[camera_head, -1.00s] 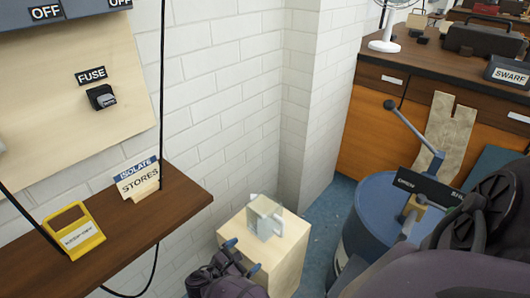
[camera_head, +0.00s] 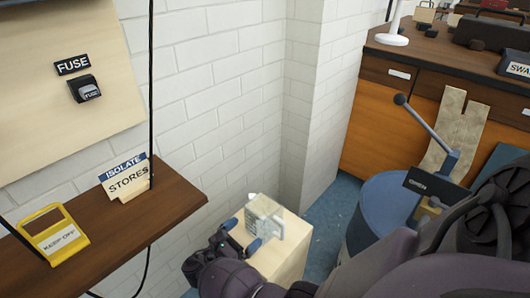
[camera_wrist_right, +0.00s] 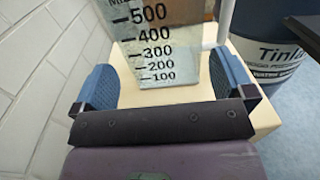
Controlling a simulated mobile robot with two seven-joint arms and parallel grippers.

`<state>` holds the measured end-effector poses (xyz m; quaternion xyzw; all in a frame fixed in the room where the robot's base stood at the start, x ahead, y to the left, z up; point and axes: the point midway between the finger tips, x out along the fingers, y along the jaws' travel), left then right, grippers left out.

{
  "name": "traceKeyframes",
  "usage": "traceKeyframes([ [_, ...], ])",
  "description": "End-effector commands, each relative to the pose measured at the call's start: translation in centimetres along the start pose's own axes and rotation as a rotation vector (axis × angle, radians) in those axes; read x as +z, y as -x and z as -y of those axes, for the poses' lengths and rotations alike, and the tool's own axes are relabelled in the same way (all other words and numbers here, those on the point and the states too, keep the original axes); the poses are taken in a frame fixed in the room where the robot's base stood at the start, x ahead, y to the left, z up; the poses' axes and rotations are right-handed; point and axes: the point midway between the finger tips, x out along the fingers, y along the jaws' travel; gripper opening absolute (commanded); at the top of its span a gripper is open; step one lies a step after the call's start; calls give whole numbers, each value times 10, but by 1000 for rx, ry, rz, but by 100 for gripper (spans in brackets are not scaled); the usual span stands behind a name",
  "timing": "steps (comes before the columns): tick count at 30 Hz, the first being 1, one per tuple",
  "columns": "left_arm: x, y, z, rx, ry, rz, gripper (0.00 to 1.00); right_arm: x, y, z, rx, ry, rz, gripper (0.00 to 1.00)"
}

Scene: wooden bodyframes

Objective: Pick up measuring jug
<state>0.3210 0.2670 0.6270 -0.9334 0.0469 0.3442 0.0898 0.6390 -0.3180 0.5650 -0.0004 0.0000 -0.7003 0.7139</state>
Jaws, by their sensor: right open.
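The measuring jug (camera_head: 265,212) is a clear, boxy container standing on a pale wooden block (camera_head: 284,262). In the right wrist view the jug (camera_wrist_right: 152,45) shows black markings from 100 to 500. My right gripper (camera_head: 243,234) is open beside the jug, its blue fingertips pointing towards it. In the wrist view the jug stands ahead, between the lines of the two spread fingers (camera_wrist_right: 160,75), with a gap on each side. The jug's top is cut off there. My left gripper is not in view.
White brick walls stand behind and left of the block. A brown shelf (camera_head: 120,228) with a yellow KEEP OFF sign (camera_head: 52,234) and a STORES sign (camera_head: 127,181) is at left. A blue drum (camera_head: 385,212) stands right of the block, near a wooden bench (camera_head: 372,125).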

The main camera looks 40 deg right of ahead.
Motion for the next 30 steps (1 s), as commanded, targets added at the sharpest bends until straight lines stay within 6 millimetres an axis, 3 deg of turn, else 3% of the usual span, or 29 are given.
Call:
traceKeyframes([
  [13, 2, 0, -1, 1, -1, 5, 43, 3, -48, 2, -2, 1, 1, 100],
  [21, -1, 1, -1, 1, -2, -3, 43, 4, -53, 2, -1, 0, -1, 100],
  [27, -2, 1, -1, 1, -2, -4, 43, 4, -52, 2, -1, 0, -1, 71],
  [30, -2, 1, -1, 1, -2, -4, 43, 4, -52, 2, -1, -1, -1, 68],
])
